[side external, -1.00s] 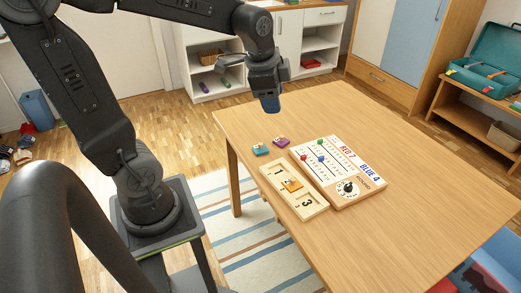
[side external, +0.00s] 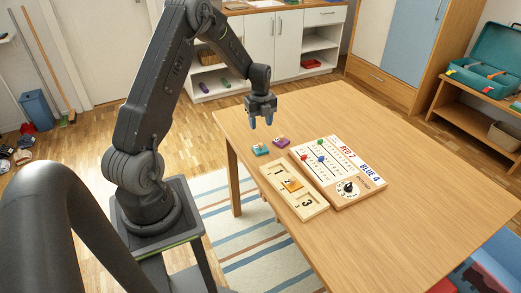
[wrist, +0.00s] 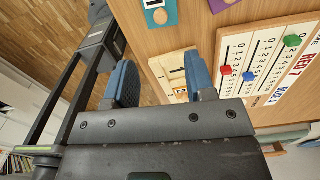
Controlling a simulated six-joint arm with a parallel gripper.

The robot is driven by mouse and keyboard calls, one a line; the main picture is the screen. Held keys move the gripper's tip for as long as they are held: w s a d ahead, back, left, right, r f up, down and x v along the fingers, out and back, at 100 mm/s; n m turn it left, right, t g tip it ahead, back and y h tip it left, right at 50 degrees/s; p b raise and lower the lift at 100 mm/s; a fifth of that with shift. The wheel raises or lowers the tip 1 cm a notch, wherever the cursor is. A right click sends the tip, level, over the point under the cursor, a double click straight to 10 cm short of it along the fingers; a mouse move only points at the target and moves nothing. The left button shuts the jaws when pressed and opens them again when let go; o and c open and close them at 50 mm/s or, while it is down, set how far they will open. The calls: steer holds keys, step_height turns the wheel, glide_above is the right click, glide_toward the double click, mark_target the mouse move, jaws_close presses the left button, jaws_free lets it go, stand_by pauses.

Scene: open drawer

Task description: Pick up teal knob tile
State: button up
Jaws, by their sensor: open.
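The teal knob tile (side external: 260,150) lies flat on the wooden table near its left corner, beside the purple knob tile (side external: 281,142).
A wooden tray (side external: 309,212) with number tiles and an orange tile (side external: 292,185) lies in front of the knob tiles. A white scoreboard (side external: 350,195) with colored pegs and a dial lies beside it. The table's right half is clear.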

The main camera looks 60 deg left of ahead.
glide_above(260, 144)
steer(key=f, duration=0.5)
steer(key=shift+d, duration=0.3)
steer(key=shift+w+a+f, duration=0.1)
steer(key=shift+a+f, duration=0.1)
steer(key=shift+f, duration=1.1)
steer(key=shift+a+f, duration=0.15)
steer(key=shift+f, duration=1.15)
jaws_close()
